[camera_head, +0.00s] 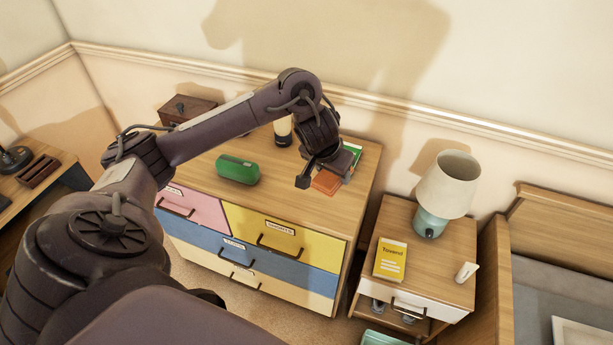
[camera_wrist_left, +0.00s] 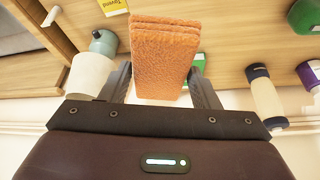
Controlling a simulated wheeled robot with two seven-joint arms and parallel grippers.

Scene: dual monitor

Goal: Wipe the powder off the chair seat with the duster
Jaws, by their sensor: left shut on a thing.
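My left gripper (camera_head: 323,178) is above the right part of the dresser top in the head view. It is shut on an orange, rough-textured folded cloth (camera_head: 326,183), which looks like the duster. In the left wrist view the cloth (camera_wrist_left: 165,50) sits between the two fingers, its layered edge showing. Whether the cloth touches the dresser top is not clear. The chair seat and the powder are not in view. My right gripper is not in view.
The dresser (camera_head: 290,222) carries a green case (camera_head: 238,169), a bottle (camera_head: 283,132), a brown box (camera_head: 187,109) and a green object (camera_head: 353,150). A nightstand (camera_head: 455,235) at right holds a lamp (camera_head: 447,187) and a yellow book (camera_head: 391,259). A bed (camera_head: 555,255) stands beyond it.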

